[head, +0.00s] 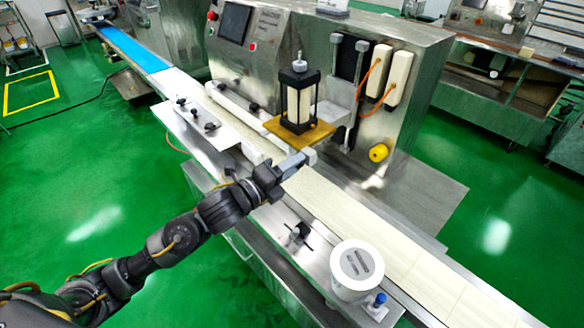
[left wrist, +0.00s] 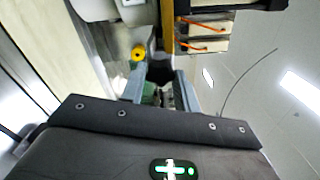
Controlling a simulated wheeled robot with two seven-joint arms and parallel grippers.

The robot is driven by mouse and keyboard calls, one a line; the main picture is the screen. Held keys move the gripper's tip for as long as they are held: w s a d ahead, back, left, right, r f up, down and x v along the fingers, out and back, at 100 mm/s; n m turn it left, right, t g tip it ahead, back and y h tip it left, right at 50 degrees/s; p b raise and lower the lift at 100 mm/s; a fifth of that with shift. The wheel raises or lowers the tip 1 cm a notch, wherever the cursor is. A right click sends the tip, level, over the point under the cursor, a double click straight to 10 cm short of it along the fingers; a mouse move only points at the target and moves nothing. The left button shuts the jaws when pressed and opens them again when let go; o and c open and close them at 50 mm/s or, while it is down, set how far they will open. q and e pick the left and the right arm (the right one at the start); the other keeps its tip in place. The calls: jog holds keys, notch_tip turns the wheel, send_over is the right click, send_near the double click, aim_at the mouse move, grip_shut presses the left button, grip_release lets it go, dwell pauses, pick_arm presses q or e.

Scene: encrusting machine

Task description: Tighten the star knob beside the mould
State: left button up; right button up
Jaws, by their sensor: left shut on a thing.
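The mould unit (head: 299,92) is a black-framed block with a pale core, standing on a brass-coloured plate (head: 283,131) over the conveyor. My left gripper (head: 291,163) reaches in from the left, just in front of and below that plate. In the left wrist view its two grey fingers (left wrist: 160,84) stand on either side of a dark star knob (left wrist: 160,71) and are shut on it. The knob is hidden by the gripper in the head view. The brass plate's edge shows beyond it in the left wrist view (left wrist: 167,28). My right gripper is not in view.
The machine cabinet (head: 395,120) rises behind, with a yellow knob (head: 379,152) on its face. A white round container (head: 357,270) stands on the near side of the belt. Another black knob (head: 299,232) sits on the front rail. The pale belt (head: 345,205) is clear.

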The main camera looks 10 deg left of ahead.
pick_arm(q)
jog(key=shift+f, duration=0.1)
jog(key=o, duration=0.9)
jog(key=shift+o, duration=0.4)
jog(key=shift+s, duration=0.1)
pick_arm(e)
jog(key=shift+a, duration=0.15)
pick_arm(q)
jog(key=b+v, duration=0.2)
jog(key=v, duration=0.8)
jog(key=shift+s+a, duration=0.2)
jog(key=shift+s, duration=0.1)
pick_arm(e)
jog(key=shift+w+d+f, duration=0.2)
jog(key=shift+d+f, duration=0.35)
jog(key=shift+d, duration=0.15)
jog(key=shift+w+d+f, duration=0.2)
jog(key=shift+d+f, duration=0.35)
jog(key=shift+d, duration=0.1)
